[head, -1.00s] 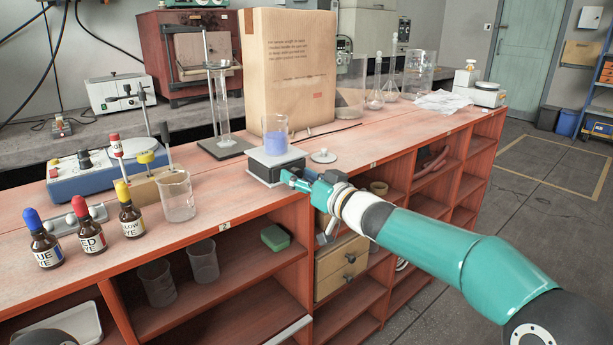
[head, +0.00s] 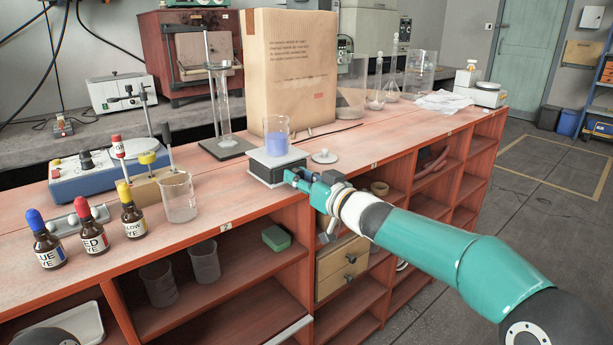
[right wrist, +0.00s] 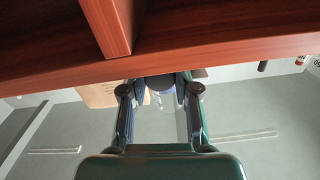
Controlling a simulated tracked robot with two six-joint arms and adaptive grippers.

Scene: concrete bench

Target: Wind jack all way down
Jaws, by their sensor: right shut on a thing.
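The jack (head: 266,173) is a low, dark, boxy lab jack with a pale top plate. It stands at the front edge of the red-brown bench. A glass beaker of blue liquid (head: 276,140) stands upright on its plate. My right gripper (head: 288,175) reaches in from the right, at the jack's front right side. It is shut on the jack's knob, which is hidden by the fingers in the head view. In the right wrist view, the dark round knob (right wrist: 160,84) sits between the two fingertips. My left gripper is not in view.
A large paper bag (head: 292,75) stands close behind the jack. A small white-knobbed lid (head: 324,156) lies to its right. An empty beaker (head: 178,197) and several dye bottles (head: 132,215) stand to the left. Open shelves lie below the bench top (head: 375,153).

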